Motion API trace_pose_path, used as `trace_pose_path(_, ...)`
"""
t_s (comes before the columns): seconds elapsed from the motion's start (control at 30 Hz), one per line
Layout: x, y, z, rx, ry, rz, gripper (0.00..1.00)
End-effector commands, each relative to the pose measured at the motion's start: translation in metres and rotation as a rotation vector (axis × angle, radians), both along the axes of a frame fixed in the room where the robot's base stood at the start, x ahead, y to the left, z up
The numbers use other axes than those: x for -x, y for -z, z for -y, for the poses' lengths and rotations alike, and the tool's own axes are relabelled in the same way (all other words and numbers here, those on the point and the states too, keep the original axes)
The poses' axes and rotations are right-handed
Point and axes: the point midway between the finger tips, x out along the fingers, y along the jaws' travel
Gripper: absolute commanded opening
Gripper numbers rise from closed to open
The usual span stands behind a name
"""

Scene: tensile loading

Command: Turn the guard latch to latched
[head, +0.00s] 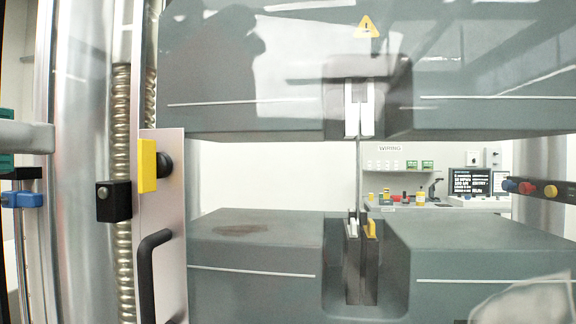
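The guard latch (147,165) is a yellow bar at the left of the head view, standing upright near the top of a pale metal strip. A round black knob (165,165) sits just behind it on the right. The strip (166,215) seems to be the edge of the clear guard and carries a black pull handle (148,275) below the latch. Reflections across the machine suggest that the clear panel lies in front of it. I cannot tell from this view whether the latch is engaged. My gripper is not clearly seen in the frame.
Behind the panel are the dark upper crosshead (240,70) and lower block (250,260), with a thin specimen (359,170) between their grips. A black block (114,201) stands left of the strip beside a lead screw (122,250). A grey part (25,136) juts in at the left edge.

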Motion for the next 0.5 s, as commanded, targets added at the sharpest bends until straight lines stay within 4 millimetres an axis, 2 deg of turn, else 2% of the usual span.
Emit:
trace_pose_path(0.17,-0.02,0.0,0.002,-0.001,0.003,-0.003,0.25)
trace_pose_path(0.5,-0.086,0.0,0.008,-0.001,0.003,-0.003,0.25)
